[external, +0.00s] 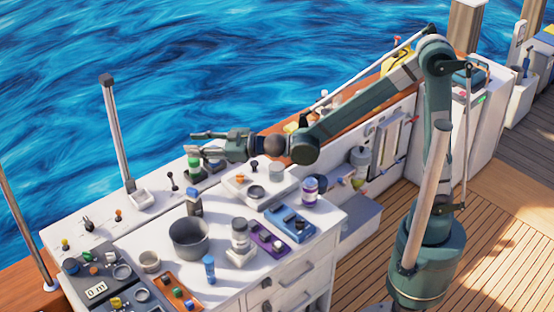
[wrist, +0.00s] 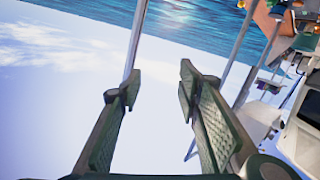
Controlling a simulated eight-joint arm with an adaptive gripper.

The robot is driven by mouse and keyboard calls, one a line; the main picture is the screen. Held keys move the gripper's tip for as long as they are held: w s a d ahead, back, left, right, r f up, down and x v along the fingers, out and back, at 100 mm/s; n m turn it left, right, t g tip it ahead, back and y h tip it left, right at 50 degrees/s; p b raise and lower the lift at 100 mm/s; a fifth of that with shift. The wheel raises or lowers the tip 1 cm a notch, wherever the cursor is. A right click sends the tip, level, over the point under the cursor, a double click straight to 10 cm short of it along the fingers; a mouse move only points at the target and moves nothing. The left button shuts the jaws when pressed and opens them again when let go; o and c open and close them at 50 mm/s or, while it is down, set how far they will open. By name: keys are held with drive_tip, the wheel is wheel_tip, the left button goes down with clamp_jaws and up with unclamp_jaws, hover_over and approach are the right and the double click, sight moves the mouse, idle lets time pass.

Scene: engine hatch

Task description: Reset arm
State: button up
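My gripper (external: 207,144) is at the end of my dark green arm, level above the white bench top (external: 130,240) and pointing left in the external view. In the wrist view my gripper (wrist: 158,88) has its two fingers spread apart. Only sky, sea and a thin pole show between them, so it is open and empty. A green-topped item (external: 194,163) shows just below the fingers in the external view. I cannot tell how far apart they are.
A grey pot (external: 189,238), a purple-capped jar (external: 310,190), a blue box (external: 290,221) and a blue bottle (external: 209,268) stand on the bench. A metal pole (external: 118,135) rises at the left. Open deck (external: 390,215) lies at the right.

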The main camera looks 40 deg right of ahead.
drive_tip(key=s+d+f+m+h+b, duration=0.1)
drive_tip(key=d+m+h, duration=0.25)
drive_tip(key=d, duration=1.55)
drive_tip(key=s+d+f+m+h+b, duration=0.15)
drive_tip(key=d+h, duration=0.25)
drive_tip(key=d, duration=1.4)
drive_tip(key=s+d+f+m+g+h, duration=0.1)
drive_tip(key=s+d+f+m+g, duration=0.15)
drive_tip(key=s+d, duration=0.35)
drive_tip(key=s+d+f+m+g+h, duration=0.1)
drive_tip(key=s+d+f, duration=0.2)
drive_tip(key=d, duration=0.6)
drive_tip(key=s+d+f+g, duration=0.1)
drive_tip(key=s+d+f, duration=0.1)
drive_tip(key=s, duration=0.3)
drive_tip(key=s+d+f+m, duration=0.1)
drive_tip(key=s+d+f, duration=0.2)
drive_tip(key=s, duration=0.2)
drive_tip(key=s+d+f+g+b, duration=0.1)
drive_tip(key=s+d+f, duration=0.1)
drive_tip(key=s, duration=0.4)
drive_tip(key=shift+d+f+g, duration=0.35)
drive_tip(key=shift+d+f, duration=0.05)
drive_tip(key=shift+f, duration=0.1)
drive_tip(key=shift+m, duration=0.25)
